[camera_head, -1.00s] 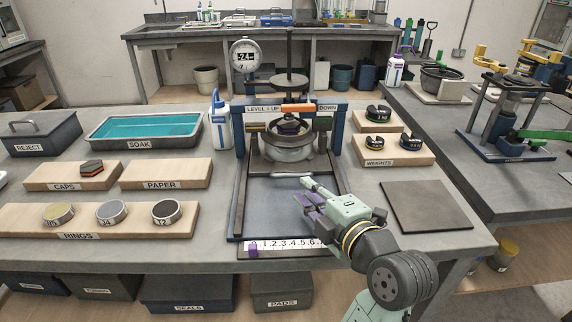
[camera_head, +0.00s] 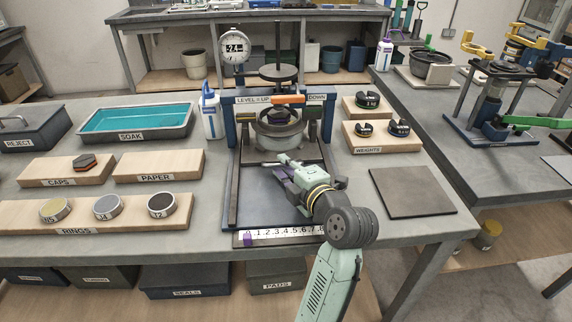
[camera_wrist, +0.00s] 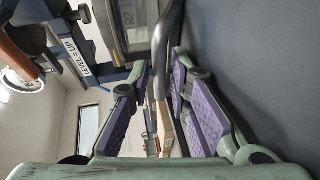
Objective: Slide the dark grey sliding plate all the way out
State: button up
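The press frame (camera_head: 231,185) stands mid-bench, with a blue-grey bed (camera_head: 258,195) between dark rails. My gripper (camera_head: 285,160) is low over the bed, reaching towards the cup from the front right. In the wrist view my gripper (camera_wrist: 160,95) is open, its purple pads apart. A dark grey curved bar (camera_wrist: 163,45) lies ahead, in line with the gap between them. I cannot tell whether they touch it.
A numbered scale (camera_head: 285,235) with a purple marker (camera_head: 247,240) at zero runs along the front. An orange-handled lever (camera_head: 288,99) crosses above the cup. A white bottle (camera_head: 209,112) stands left of the frame, weight blocks (camera_head: 382,137) and a flat dark square (camera_head: 412,191) right.

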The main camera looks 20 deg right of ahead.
jog(key=shift+c, duration=0.5)
grip_shut()
